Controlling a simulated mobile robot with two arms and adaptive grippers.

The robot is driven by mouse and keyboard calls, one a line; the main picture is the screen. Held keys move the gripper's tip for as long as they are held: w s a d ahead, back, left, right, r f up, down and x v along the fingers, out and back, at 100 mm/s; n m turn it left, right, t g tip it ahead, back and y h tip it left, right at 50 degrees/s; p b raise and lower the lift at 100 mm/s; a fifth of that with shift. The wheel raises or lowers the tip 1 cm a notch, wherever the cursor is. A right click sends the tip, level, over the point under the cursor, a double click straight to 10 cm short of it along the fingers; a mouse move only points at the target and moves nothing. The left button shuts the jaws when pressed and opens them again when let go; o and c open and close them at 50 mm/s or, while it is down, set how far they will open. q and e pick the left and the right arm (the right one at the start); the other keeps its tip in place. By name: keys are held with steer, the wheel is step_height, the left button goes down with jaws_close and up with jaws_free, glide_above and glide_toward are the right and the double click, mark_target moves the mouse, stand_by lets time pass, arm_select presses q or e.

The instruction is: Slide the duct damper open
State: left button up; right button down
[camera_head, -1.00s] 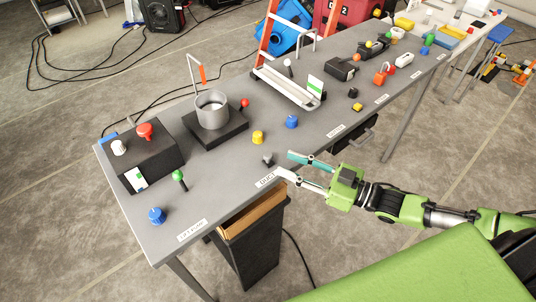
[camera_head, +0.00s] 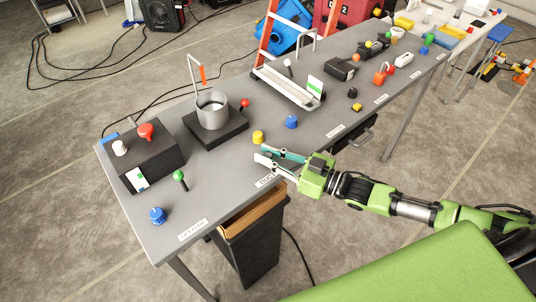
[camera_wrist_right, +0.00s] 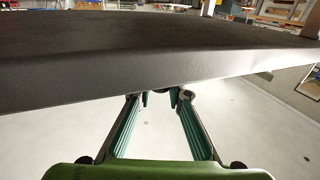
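The label DUCT (camera_head: 266,181) sits on the front edge of the grey table. My right gripper (camera_head: 260,154) reaches over this edge just behind the label. Its two fingers are apart and point left. The small dark damper knob, seen there earlier, is now mostly hidden by the fingers; I cannot tell whether they touch it. In the right wrist view, the gripper (camera_wrist_right: 165,97) shows its two fingers spread, with their tips by the table's edge. A small dark piece (camera_wrist_right: 174,96) shows between the tips. My left gripper is not in view.
On the table (camera_head: 225,180) a yellow knob (camera_head: 258,137) and a blue knob (camera_head: 291,121) stand close behind the gripper. A metal pot (camera_head: 211,112) stands on a black base further back. A dark bin (camera_head: 250,245) is below the front edge.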

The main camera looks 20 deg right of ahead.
mark_target(284, 145)
steer(key=d, duration=0.1)
steer(key=w+d+b, duration=0.1)
steer(key=d, duration=0.1)
steer(key=w+d+b, duration=0.1)
steer(key=d, duration=0.1)
steer(key=shift+d, duration=0.25)
steer(key=c, duration=1.9)
jaws_free()
steer(key=shift+s, duration=0.1)
steer(key=v, duration=1.2)
